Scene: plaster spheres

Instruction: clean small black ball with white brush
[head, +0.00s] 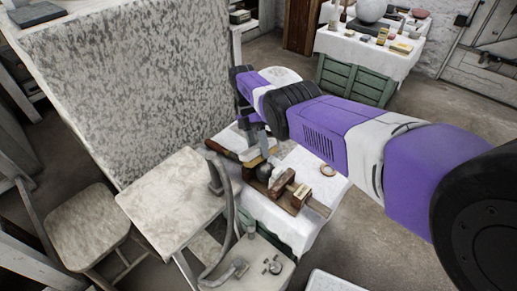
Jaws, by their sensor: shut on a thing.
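My gripper (258,142) is at the end of my purple and white arm, pointing down over a small white-clothed table. It is shut on what looks like a brush (251,156) with a pale part; its outline is small and partly hidden by the gripper. A small dark round thing (264,172), perhaps the black ball, sits just below the gripper by a wooden stand. I cannot tell whether the brush touches it.
A large speckled panel (145,80) rises behind. Floor is clear at right.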

